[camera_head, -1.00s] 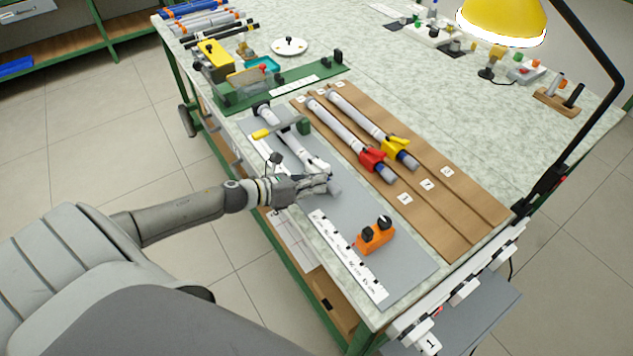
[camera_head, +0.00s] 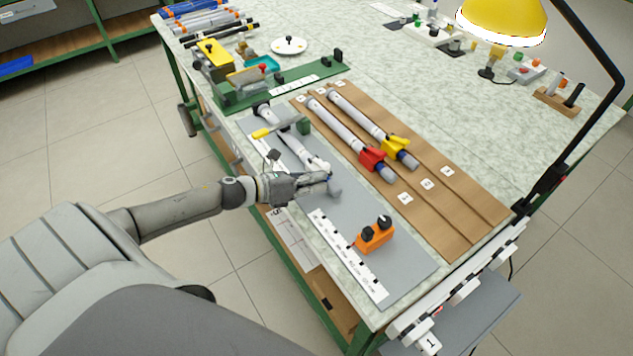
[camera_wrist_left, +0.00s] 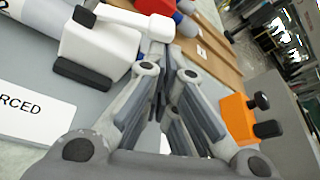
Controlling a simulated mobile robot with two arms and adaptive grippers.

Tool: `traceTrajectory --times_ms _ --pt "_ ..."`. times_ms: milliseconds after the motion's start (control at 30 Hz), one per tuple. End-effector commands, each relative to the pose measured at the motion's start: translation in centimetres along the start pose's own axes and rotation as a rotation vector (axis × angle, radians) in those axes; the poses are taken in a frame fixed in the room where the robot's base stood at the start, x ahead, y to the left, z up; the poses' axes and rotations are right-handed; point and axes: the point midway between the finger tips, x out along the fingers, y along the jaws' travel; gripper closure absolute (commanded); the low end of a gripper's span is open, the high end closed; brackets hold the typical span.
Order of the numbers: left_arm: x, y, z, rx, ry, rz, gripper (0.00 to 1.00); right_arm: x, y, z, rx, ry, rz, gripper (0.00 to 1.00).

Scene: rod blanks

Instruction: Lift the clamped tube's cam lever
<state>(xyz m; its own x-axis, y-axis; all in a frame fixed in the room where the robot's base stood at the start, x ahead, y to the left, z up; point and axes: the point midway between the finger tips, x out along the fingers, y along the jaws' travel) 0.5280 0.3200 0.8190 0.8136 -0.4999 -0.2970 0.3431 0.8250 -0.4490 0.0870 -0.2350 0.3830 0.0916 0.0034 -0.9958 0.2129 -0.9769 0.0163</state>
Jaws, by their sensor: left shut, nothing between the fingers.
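The clamped tube (camera_head: 295,148) is white and lies on the grey mat, held under a clamp with a yellow handle (camera_head: 262,133) and a green block (camera_head: 303,126). Near its front end is a white collar (camera_wrist_left: 100,48), with a white cam lever (camera_wrist_left: 128,17) on top in the left wrist view. My left gripper (camera_head: 326,182) is at this end of the tube, shut and empty. In the left wrist view its fingertips (camera_wrist_left: 159,48) are close to the lever's free end; I cannot tell whether they touch. My gripper partly hides the tube's front end in the head view. My right gripper is out of view.
Two tubes with a red collar (camera_head: 371,158) and a yellow collar (camera_head: 396,146) lie on the wooden board (camera_head: 440,215). An orange block with black knobs (camera_head: 374,237) and a white label strip (camera_head: 347,258) are on the mat. A yellow lamp (camera_head: 503,22) stands behind.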

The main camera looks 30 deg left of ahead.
Motion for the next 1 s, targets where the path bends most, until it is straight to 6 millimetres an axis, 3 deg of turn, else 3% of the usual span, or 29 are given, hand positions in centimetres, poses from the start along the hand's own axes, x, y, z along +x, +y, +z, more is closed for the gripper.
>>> traceTrajectory --times_ms 367,1000 --pt "-0.3 -0.3 1.4 -0.149 -0.005 -0.053 1.00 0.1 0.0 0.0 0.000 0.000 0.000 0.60" --pt "-1.7 0.0 5.0 -0.712 -0.005 -0.250 1.00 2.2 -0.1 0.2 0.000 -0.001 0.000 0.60"
